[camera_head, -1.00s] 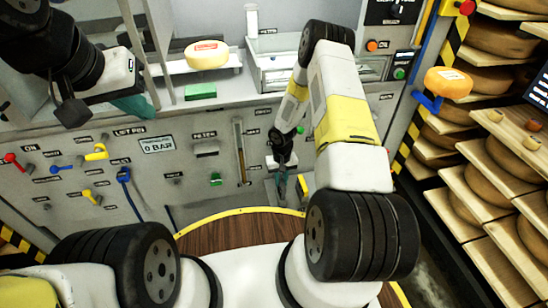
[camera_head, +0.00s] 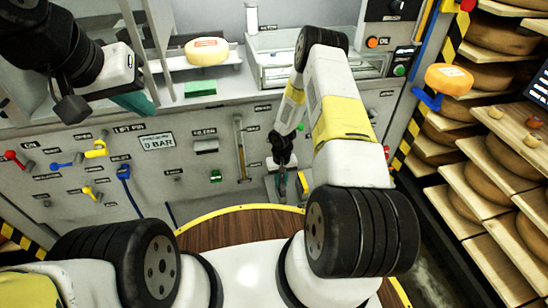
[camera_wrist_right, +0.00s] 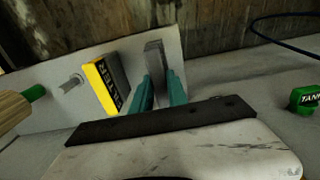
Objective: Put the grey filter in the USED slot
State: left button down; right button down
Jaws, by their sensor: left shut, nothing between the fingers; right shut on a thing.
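The grey filter (camera_wrist_right: 155,56) shows in the right wrist view as a thin grey slab standing between the teal fingers of my right gripper (camera_wrist_right: 160,92). The gripper is shut on it. In the head view my right gripper (camera_head: 281,181) points down at the lower front of the machine, behind the round wooden top, and the filter is too small to make out there. My left gripper (camera_head: 133,102) is shut and empty at the upper left, in front of the machine's shelf. No label reading USED can be made out.
In the right wrist view a yellow-edged black block (camera_wrist_right: 107,82) stands just left of the filter against a pale panel (camera_wrist_right: 48,100). A green TANK handle (camera_wrist_right: 306,98) is at right. The head view shows a cheese wheel (camera_head: 207,51) on the shelf and cheese racks (camera_head: 490,170) at right.

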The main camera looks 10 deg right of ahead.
jog(key=shift+f, duration=0.7)
jog(key=c, duration=1.2)
grip_release()
notch_tip(320, 180, up, 8)
jog(key=shift+f, duration=0.1)
